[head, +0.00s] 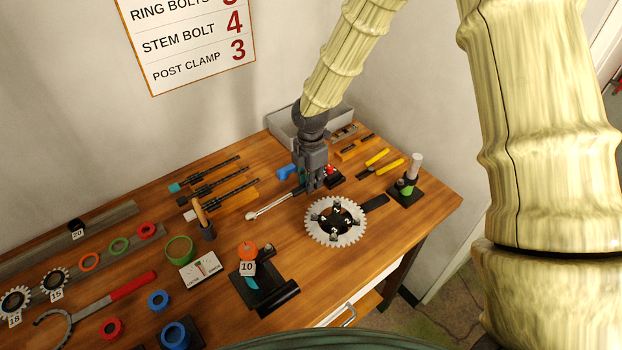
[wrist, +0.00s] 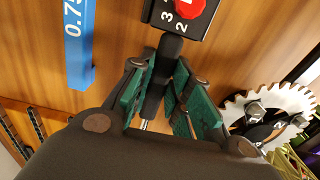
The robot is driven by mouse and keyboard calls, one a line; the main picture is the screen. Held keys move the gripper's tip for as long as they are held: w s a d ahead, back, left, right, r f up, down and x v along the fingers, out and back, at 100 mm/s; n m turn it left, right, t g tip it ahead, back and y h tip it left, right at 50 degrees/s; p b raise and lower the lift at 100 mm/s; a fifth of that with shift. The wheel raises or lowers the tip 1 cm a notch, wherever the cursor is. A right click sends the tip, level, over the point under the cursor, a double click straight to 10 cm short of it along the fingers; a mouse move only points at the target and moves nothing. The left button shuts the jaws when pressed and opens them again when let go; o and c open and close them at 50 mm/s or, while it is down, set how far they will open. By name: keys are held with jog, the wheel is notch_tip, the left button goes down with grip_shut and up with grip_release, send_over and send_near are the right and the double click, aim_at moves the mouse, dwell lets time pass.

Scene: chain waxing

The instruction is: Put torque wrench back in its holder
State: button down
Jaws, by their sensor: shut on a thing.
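The torque wrench (head: 268,206) has a silver shaft that points left and toward the front in the head view, with its head low over or on the wooden bench. My gripper (head: 314,187) is shut on its black handle. In the wrist view the handle (wrist: 158,85) lies between the green finger pads of my gripper (wrist: 168,95), and a bit of silver shaft shows below. Whether the wrench touches the bench is unclear. I cannot pick out its holder for certain.
A black block with a red knob and numbers (wrist: 188,14) is right by the handle's end. A blue piece (head: 287,172) is to the left of my gripper, and a toothed chainring (head: 350,237) stands close in front. Black-shafted tools (head: 215,180) lie at left.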

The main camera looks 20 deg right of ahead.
jog(key=shift+f, duration=0.25)
jog(key=c, duration=1.3)
grip_release()
jog(key=shift+o, duration=0.2)
jog(key=shift+r, duration=0.1)
notch_tip(320, 180, up, 12)
